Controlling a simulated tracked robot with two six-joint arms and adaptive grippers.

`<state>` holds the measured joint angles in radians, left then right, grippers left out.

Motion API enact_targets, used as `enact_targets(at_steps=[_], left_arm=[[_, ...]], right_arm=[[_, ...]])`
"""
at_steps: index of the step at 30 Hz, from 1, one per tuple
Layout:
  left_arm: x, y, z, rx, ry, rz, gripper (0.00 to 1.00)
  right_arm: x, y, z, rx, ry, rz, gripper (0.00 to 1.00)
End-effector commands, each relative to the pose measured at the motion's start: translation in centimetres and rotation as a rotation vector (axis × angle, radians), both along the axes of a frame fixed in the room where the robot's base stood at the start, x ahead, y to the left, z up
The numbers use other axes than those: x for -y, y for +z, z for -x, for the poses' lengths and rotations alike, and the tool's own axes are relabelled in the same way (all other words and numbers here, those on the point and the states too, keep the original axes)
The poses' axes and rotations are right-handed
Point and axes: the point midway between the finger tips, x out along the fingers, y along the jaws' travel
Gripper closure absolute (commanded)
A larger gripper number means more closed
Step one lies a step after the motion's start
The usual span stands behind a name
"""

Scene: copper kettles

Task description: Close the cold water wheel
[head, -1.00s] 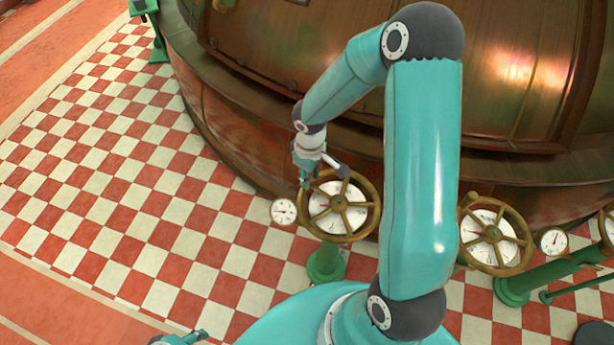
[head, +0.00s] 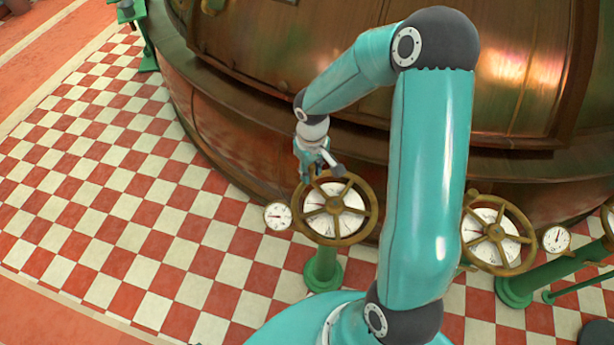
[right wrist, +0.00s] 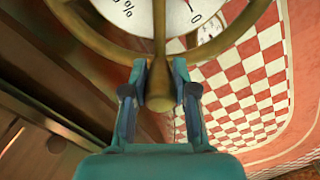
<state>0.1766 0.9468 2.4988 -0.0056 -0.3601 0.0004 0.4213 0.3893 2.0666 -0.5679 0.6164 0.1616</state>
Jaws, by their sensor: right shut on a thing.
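My right gripper (head: 322,173) is at the far upper rim of this wheel. The dial (right wrist: 143,14) behind shows a percent sign and a 0. No label shows whether this wheel is the cold water one. My left gripper is out of view.
A second brass wheel (head: 528,252) on a green pipe stands to the right, partly behind my arm. Small gauges (head: 278,215) (head: 555,239) sit beside the wheels. The large copper kettle (head: 270,140) rises close behind. The checkered floor (head: 110,190) at left is clear.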

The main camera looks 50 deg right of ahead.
Motion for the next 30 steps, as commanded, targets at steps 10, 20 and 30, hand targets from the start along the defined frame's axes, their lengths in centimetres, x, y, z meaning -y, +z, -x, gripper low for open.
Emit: enact_targets(at_steps=[10, 20, 30], left_arm=[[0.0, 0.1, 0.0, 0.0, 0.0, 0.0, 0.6], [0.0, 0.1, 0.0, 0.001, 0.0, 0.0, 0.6], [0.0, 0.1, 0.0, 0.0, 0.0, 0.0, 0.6]], right_arm=[[0.2, 0.1, 0.0, 0.001, -0.001, 0.003, 0.47], [0.2, 0.8, 0.0, 0.001, 0.001, 0.004, 0.47], [0.2, 6.9, 0.0, 0.006, 0.0, 0.006, 0.47]])
